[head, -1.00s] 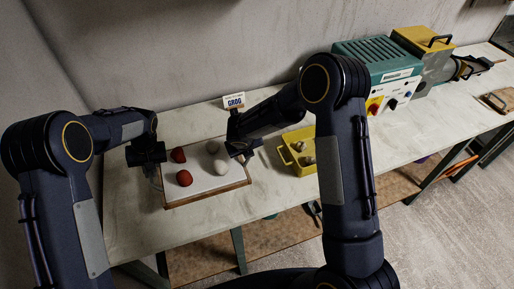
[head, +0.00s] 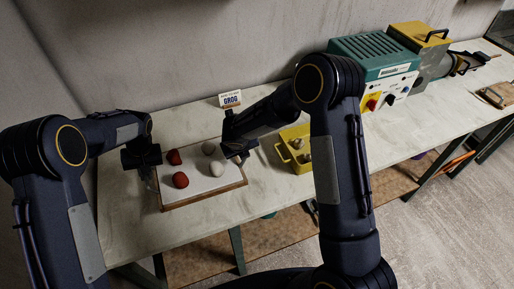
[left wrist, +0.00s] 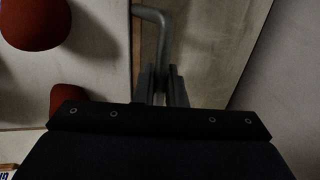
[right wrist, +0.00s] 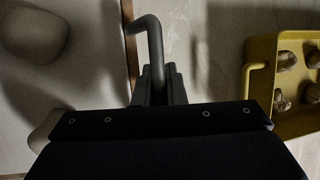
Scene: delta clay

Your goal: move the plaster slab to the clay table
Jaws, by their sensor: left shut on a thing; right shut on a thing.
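The plaster slab (head: 216,184) is a pale board with a wooden edge. It carries two red balls (head: 180,180) and two pale balls (head: 217,168). My left gripper (head: 150,176) is at its left end, mostly dark in the head view. In the left wrist view its fingers (left wrist: 161,88) are shut on a grey bent handle (left wrist: 150,14) at the slab's edge. My right gripper (head: 242,157) is at the right end. In the right wrist view its fingers (right wrist: 155,84) are shut on a dark bent handle (right wrist: 146,24). I cannot tell whether the slab touches the table below.
The pale worktop (head: 120,220) runs along the wall. A yellow bin (head: 295,149) with lumps in it stands close right of my right gripper. A GROG sign (head: 231,99) stands behind. A green machine (head: 375,66) stands farther right. Bare worktop lies in front of the machine.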

